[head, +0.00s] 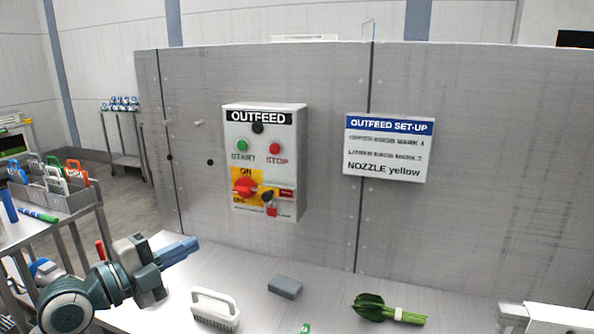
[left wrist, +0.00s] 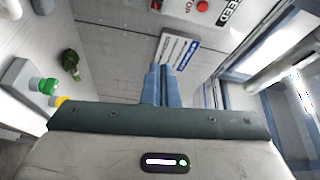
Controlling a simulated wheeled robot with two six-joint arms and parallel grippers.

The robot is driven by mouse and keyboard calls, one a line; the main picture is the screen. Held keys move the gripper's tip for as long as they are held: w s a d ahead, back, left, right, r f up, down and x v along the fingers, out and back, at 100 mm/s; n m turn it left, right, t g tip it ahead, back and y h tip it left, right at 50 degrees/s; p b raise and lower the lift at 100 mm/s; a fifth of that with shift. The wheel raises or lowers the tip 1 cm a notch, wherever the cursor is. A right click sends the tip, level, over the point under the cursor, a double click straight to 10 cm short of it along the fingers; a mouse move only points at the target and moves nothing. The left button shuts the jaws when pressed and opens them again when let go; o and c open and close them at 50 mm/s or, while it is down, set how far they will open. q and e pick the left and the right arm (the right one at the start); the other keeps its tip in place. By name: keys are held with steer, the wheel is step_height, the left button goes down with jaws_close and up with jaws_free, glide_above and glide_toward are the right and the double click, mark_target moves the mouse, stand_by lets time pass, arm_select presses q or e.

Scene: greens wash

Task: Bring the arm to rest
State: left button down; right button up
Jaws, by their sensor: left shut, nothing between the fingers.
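My left arm comes in from the lower left of the head view. Its left gripper (head: 178,251) has blue fingers that are shut with nothing between them. It is held above the left part of the counter (head: 262,259), below and to the left of the outfeed box. The shut fingers also show in the middle of the left wrist view (left wrist: 161,85). My right gripper is not in either view.
An outfeed control box (head: 262,160) and a set-up sign (head: 388,148) hang on the grey panel. A white brush (head: 215,308), a grey block (head: 285,287) and a green bunch (head: 388,309) lie on the counter. A cart with a grey bin (head: 62,197) stands left.

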arm_select(q)
steer(key=s+a+f+n+g+y, duration=0.15)
steer(key=s+f+n+y, duration=0.35)
steer(key=f, duration=0.8)
steer(key=s+f+n+g+y, duration=0.2)
steer(key=s+f+n, duration=0.4)
steer(key=f, duration=0.7)
steer(key=s+a+f+n+g+y, duration=0.3)
steer(key=s+f+n, duration=0.3)
steer(key=s, duration=0.3)
steer(key=s+a+f+n+g+y, duration=0.25)
steer(key=s+f+n, duration=0.4)
steer(key=s, duration=0.35)
step_height(320, 180, down, 28)
steer(key=a+g+y, duration=0.1)
steer(key=a+g, duration=0.1)
steer(key=a, duration=0.1)
steer(key=s+a+f+n+g, duration=0.1)
steer(key=s+f, duration=1.6)
steer(key=f, duration=0.3)
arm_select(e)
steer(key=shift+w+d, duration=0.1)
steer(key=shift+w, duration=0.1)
arm_select(q)
steer(key=shift+f, duration=0.1)
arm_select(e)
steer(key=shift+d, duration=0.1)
